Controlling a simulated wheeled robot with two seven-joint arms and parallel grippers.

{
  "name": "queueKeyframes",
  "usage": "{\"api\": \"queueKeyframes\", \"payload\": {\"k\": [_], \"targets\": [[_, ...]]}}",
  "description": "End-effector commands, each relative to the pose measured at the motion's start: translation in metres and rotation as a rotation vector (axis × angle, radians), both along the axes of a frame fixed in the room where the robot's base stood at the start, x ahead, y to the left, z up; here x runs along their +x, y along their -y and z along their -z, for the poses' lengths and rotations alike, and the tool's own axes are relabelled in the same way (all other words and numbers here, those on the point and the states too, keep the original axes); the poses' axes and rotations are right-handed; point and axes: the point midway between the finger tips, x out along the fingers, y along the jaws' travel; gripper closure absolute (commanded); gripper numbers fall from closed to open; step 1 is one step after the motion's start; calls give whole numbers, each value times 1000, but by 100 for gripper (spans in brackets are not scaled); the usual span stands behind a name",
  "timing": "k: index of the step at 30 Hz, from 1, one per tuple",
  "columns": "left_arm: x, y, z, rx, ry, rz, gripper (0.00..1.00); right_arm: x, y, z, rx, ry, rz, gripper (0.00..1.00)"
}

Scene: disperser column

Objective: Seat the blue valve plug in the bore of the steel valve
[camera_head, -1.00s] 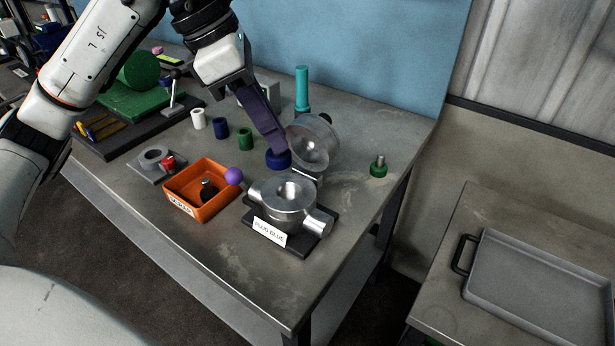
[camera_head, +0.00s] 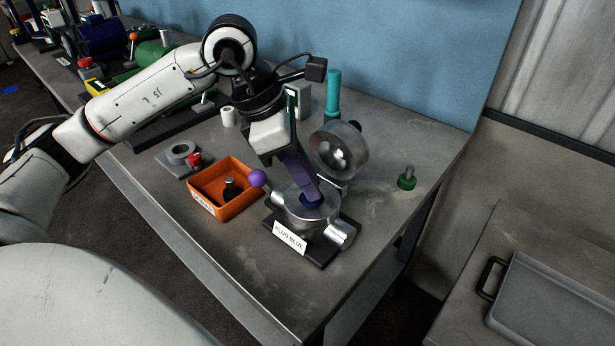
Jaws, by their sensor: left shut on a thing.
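The steel valve (camera_head: 296,212) stands on a dark base near the front of the bench, with a white label (camera_head: 290,238) reading "PLUG BLUE". Its round steel cover (camera_head: 341,150) is swung up behind it. My left gripper (camera_head: 309,189) points down over the valve's top, its purple fingers shut on the blue valve plug (camera_head: 312,199). The plug is at the mouth of the bore. The fingers hide part of it, and I cannot tell how deep it sits. My right gripper is not in view.
A green part with a steel stem (camera_head: 407,178) is to the right. A teal cylinder (camera_head: 333,95) stands behind. The bench's front right is clear.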

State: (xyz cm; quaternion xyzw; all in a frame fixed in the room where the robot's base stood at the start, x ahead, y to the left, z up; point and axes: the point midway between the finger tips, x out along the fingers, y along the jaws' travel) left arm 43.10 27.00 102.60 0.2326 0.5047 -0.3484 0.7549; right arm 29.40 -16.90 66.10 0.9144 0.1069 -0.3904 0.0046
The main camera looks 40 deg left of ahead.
Motion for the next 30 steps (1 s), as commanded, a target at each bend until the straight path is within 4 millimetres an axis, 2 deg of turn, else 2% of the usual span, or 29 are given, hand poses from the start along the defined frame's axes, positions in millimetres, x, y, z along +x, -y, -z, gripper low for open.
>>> {"api": "queueKeyframes", "payload": {"k": [7,8,10,11,19,23,26,30], "targets": [[0,0,4,-1,1,0,100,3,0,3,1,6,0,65],[0,0,3,0,0,0,82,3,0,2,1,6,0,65],[0,0,2,0,0,0,70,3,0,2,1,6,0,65],[0,0,2,0,0,0,68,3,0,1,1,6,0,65],[0,0,1,0,0,0,68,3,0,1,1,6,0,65],[0,-2,-6,-1,2,-2,68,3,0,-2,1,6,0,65],[-4,-7,-21,0,5,-3,68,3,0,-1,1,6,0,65],[-11,-16,-50,1,7,-4,68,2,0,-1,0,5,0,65]]}}
